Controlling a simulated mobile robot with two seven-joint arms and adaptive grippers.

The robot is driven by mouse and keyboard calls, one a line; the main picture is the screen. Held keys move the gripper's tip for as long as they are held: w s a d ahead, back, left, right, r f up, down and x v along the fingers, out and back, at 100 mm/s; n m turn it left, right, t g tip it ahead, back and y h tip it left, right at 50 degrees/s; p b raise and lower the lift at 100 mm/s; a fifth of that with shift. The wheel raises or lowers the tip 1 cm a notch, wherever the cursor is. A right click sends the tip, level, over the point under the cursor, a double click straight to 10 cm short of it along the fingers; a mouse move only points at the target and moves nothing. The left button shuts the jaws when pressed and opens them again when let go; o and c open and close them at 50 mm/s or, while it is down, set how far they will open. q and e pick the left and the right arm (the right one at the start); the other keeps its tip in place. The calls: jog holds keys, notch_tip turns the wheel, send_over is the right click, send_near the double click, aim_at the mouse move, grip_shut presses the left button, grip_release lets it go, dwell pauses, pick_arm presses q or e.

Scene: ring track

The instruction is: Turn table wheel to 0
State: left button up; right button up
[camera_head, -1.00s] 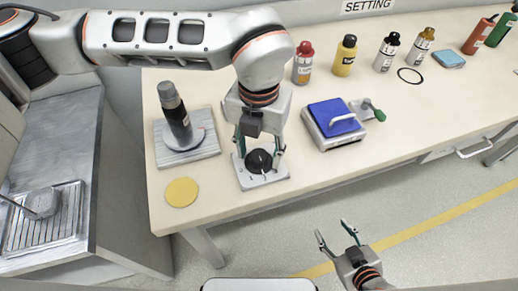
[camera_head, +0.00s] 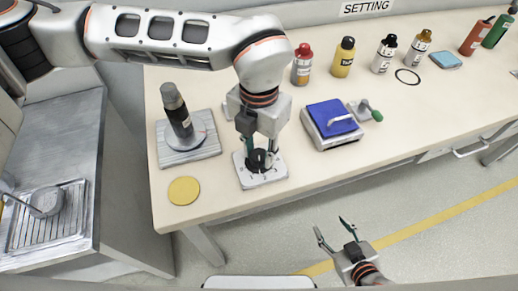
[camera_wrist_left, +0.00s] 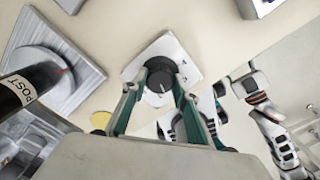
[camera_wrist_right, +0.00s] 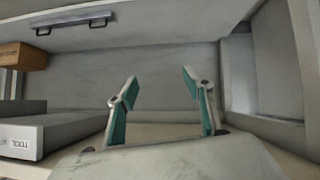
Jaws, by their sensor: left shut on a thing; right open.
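The table wheel is a black round knob (camera_head: 259,160) on a white square plate (camera_head: 262,179) with dark numerals, near the table's front edge. In the left wrist view the knob (camera_wrist_left: 160,80) has a light pointer line. My left gripper (camera_head: 260,157) points down and is shut on the knob, with its green-lined fingers on two sides of it. Numerals such as 2 and 3 show on the plate's front side; a 0 cannot be made out. My right gripper (camera_head: 334,234) is open and empty over the floor in front of the table; it also shows in the right wrist view (camera_wrist_right: 160,88).
A yellow disc (camera_head: 184,190) lies at the front left. A blue-topped device (camera_head: 332,117) stands to the right. Several bottles, including a red one (camera_head: 302,64), line the back.

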pick_arm(q)
jog(key=m+p, duration=0.1)
jog(key=m, duration=0.2)
jog(key=shift+r+m, duration=0.15)
jog(key=shift+m, duration=0.25)
jog(key=m, duration=0.3)
jog(key=shift+m+p, duration=0.35)
jog(key=shift+m, duration=0.75)
jog(key=m, duration=0.3)
jog(key=shift+m, duration=0.4)
